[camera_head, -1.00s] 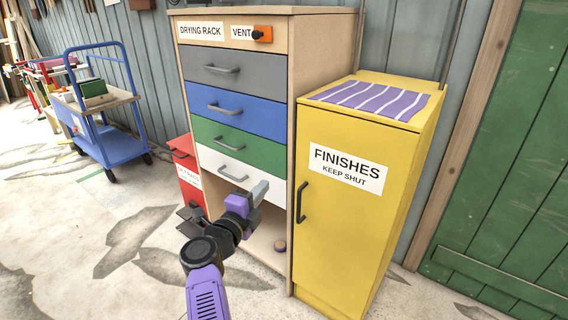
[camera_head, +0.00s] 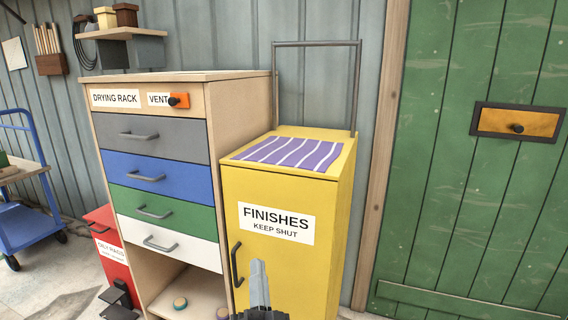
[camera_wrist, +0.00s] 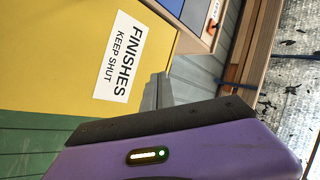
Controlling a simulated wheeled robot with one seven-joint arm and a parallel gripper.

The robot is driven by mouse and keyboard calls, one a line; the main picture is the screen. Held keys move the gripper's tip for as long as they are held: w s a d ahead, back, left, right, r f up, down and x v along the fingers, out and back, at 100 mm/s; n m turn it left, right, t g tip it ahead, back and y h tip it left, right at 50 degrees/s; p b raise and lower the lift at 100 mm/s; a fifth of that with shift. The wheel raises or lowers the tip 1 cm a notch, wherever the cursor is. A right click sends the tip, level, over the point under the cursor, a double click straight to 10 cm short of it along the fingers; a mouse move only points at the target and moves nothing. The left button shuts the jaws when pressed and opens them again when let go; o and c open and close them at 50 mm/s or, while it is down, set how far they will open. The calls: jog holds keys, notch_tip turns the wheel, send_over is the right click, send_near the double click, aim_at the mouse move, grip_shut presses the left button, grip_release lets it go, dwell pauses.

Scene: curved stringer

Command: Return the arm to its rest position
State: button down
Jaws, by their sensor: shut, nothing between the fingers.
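My gripper (camera_head: 260,285) shows at the bottom centre of the head view, its grey fingers together and pointing up, with nothing in them. It appears in front of the lower part of the yellow FINISHES cabinet (camera_head: 300,265); I cannot tell the gap between them. In the wrist view the gripper fingers (camera_wrist: 157,92) are shut and empty, with the yellow cabinet (camera_wrist: 60,50) and its label beyond them. The rest of my arm is out of the head view, below its bottom edge.
The drying rack (camera_head: 240,110) with its shut drawers stands left of the cabinet. A red oily-rags bin (camera_head: 104,240) and a blue trolley (camera_head: 25,225) are farther left. A green door (camera_head: 450,200) is on the right. A striped purple cloth (camera_head: 290,152) lies on the cabinet.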

jog(key=s+d+f+n+g+y, duration=0.25)
jog(key=s+d+f+n, duration=0.35)
jog(key=s+d, duration=0.45)
jog(key=s+d+f+g+h, duration=0.2)
jog(key=s+d, duration=0.3)
jog(key=s, duration=0.7)
jog(key=s+d+f+n+g+h, duration=0.15)
jog(key=s+d, duration=0.35)
jog(key=s, duration=0.7)
jog(key=s+d+f+g+h, duration=0.15)
jog(key=s+d, duration=0.35)
jog(key=s, duration=0.8)
notch_tip(320, 180, up, 21)
jog(key=w+p, duration=0.1)
jog(key=p, duration=1.9)
jog(key=shift+g+h+p, duration=0.3)
jog(key=shift+g+h, duration=0.05)
jog(key=shift+g, duration=0.1)
jog(key=shift+a, duration=0.2)
